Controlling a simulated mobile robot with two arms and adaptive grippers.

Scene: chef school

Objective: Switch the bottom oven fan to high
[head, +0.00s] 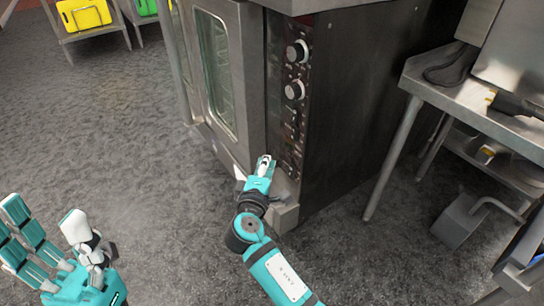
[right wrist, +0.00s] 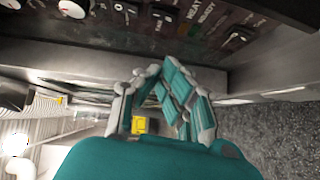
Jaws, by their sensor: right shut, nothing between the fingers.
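The oven (head: 350,95) has a dark control panel (head: 277,75) along its front right edge. The panel bears an upper silver knob (head: 298,52), a lower knob (head: 294,90) and small switches (head: 294,124) below them. In the right wrist view the panel runs along the top, with a rocker switch (right wrist: 237,39) near the right end; its setting is too small to read. My right gripper (head: 264,162) is shut and empty, in front of the panel's lower end; contact cannot be told. My left gripper (head: 47,217) is open and empty at lower left, far from the oven.
The glass oven door (head: 217,75) is closed, left of the panel. A steel table (head: 480,115) with dark utensils stands at right. The grey floor at left is clear.

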